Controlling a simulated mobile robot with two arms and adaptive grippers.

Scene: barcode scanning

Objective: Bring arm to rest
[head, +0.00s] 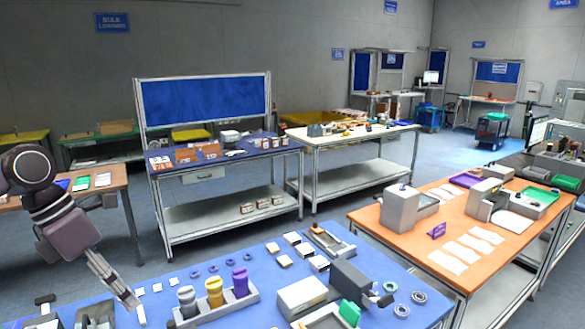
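My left arm comes in from the left edge, and its gripper (128,296) points down over the left part of the blue-topped table (245,265) in the foreground. Its fingers show as a thin pale shape, seen nearly edge-on, so I cannot tell whether they are apart or together. I see nothing clearly held in it. My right arm and gripper do not show.
A grey holder with grey, yellow and purple cylinders (240,282) stands right of the gripper. White boxes (302,297), a dark device (352,286) and several rings lie farther right. An orange-topped table (400,240) stands at the right. Grey floor (330,215) lies between tables.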

